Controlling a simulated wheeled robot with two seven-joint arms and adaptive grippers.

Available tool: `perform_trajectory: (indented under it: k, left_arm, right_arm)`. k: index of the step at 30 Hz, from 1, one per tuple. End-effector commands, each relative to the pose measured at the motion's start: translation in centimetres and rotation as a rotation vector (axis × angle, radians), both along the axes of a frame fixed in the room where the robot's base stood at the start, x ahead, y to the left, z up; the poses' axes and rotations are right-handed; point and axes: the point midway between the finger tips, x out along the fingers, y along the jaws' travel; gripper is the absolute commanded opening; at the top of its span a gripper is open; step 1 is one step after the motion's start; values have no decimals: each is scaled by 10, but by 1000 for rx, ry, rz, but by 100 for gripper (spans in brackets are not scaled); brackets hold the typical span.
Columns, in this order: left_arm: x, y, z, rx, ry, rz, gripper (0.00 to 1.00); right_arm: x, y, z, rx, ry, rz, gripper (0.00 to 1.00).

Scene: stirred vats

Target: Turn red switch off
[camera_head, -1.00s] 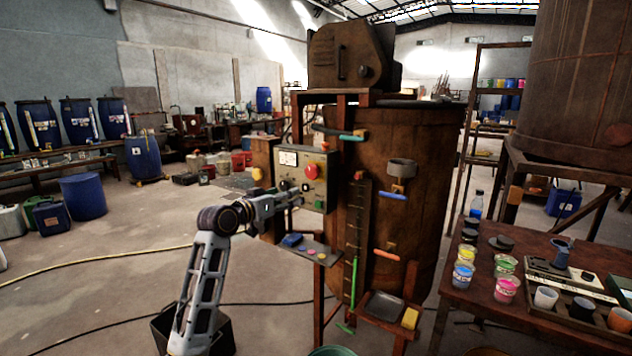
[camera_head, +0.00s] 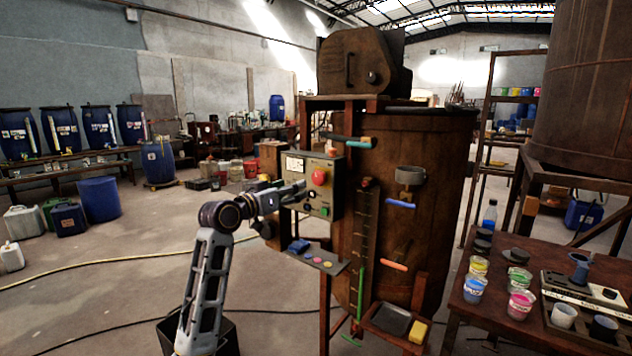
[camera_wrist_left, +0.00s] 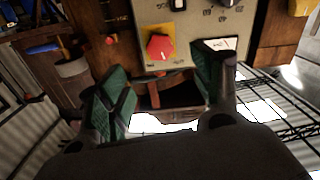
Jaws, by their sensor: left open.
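The red switch (camera_head: 319,177) is a round red knob on the upper right of the grey control panel (camera_head: 326,201), at the front of the brown vat (camera_head: 440,170). In the left wrist view the red switch (camera_wrist_left: 160,46) looks angular and sits on a yellow square plate. My left gripper (camera_head: 292,190) is in front of the panel, left of and slightly below the switch. In the wrist view my left gripper (camera_wrist_left: 166,64) is open, its green-padded fingers on either side of the switch in the picture. Contact cannot be told. My right gripper is not in view.
The panel also carries a green button (camera_head: 324,211), a black knob and white labels. A small shelf (camera_head: 318,260) is below it. A vertical rail and coloured handles, one blue (camera_head: 400,204), are on the vat. A table (camera_head: 470,310) with paint cups stands at right.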

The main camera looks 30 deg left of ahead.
Motion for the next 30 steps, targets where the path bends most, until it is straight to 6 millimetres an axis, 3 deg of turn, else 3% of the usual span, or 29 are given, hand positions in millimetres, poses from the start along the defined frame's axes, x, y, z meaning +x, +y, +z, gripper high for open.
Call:
perform_trajectory:
  k: [30]
  left_arm:
    - [104, -9, 0, -1, 1, 0, 66]
  right_arm:
    - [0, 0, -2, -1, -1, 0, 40]
